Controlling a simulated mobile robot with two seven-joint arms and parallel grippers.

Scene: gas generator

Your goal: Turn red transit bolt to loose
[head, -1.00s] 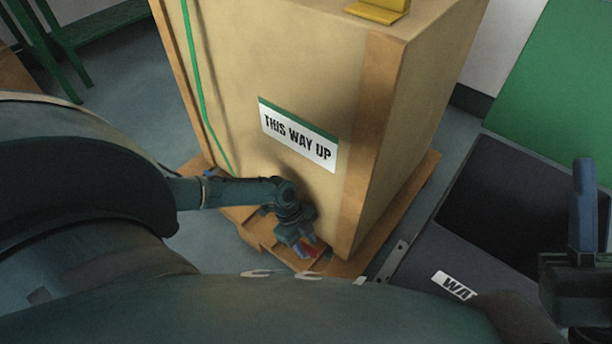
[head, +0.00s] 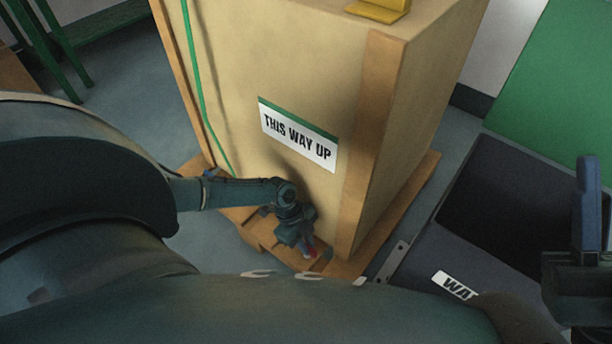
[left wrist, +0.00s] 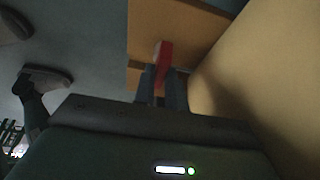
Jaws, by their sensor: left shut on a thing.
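The red transit bolt (head: 312,253) is low at the front of the wooden pallet (head: 262,236), below the crate's near corner. In the left wrist view the red bolt (left wrist: 164,62) shows as a red bar between the fingers. My left gripper (head: 306,247) reaches down to it and is shut on it; its fingers show in the left wrist view (left wrist: 162,84). My right gripper (head: 582,262) is partly seen at the right edge, away from the bolt; its jaw opening cannot be made out.
A tall tan crate (head: 260,60) labelled "THIS WAY UP" (head: 298,135) stands on the pallet close beside my left gripper. A green strap (head: 196,80) runs down it. A dark mat or panel (head: 500,220) lies to the right.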

